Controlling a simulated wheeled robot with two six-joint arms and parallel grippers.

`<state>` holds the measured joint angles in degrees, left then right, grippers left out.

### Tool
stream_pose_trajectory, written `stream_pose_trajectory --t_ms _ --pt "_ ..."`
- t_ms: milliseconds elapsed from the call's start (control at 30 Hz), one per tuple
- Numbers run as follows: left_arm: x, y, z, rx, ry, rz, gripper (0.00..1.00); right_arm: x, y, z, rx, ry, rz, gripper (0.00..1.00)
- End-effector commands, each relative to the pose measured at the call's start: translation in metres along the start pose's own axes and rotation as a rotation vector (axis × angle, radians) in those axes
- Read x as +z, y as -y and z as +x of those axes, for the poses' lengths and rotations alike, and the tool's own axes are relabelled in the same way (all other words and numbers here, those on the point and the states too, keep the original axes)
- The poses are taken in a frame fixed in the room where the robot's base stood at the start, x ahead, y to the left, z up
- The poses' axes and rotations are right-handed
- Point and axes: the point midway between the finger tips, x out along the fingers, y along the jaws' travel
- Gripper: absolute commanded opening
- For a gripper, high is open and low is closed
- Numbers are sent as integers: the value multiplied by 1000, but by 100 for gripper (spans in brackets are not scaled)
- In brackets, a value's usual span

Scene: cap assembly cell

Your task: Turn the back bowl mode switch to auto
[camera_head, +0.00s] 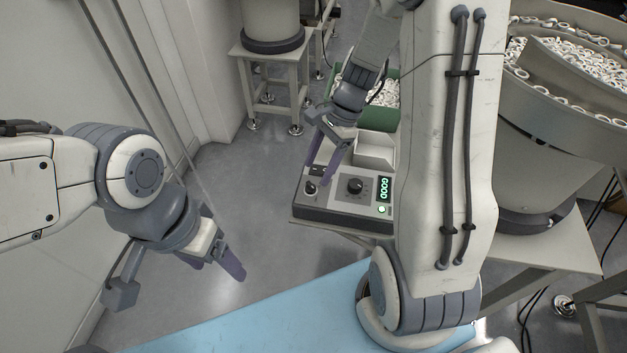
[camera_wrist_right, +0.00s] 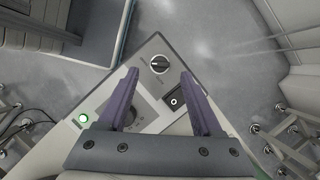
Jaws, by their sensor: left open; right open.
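A grey control box (camera_head: 340,213) stands on a small stand in the middle of the head view. A small black rotary switch (camera_head: 310,188) sits at its left end. In the right wrist view the rotary switch (camera_wrist_right: 160,64) shows a pale bar lying roughly crosswise; its printed labels are too small to read. My right gripper (camera_head: 317,173) is open above the box, pointing down. In the wrist view its fingertips (camera_wrist_right: 159,73) flank the rotary switch, and contact cannot be judged. My left gripper (camera_head: 226,262) is open and empty, left of the box.
A feeder bowl with white rings (camera_head: 570,75) stands right. A blue surface (camera_head: 260,318) is in front.

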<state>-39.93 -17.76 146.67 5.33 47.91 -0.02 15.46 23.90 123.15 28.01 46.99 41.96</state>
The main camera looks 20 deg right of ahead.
Motion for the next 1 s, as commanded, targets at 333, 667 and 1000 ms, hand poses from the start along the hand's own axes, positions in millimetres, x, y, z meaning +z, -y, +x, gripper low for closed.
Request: stream_pose_trajectory --t_ms 333,667,1000 --pt "0 1 9 0 0 0 74 0 0 45 1 -1 -3 67" --pt "0 1 9 0 0 0 74 0 0 47 0 -1 -3 63" --pt "0 1 8 0 0 0 74 0 -1 46 2 -1 -5 0"
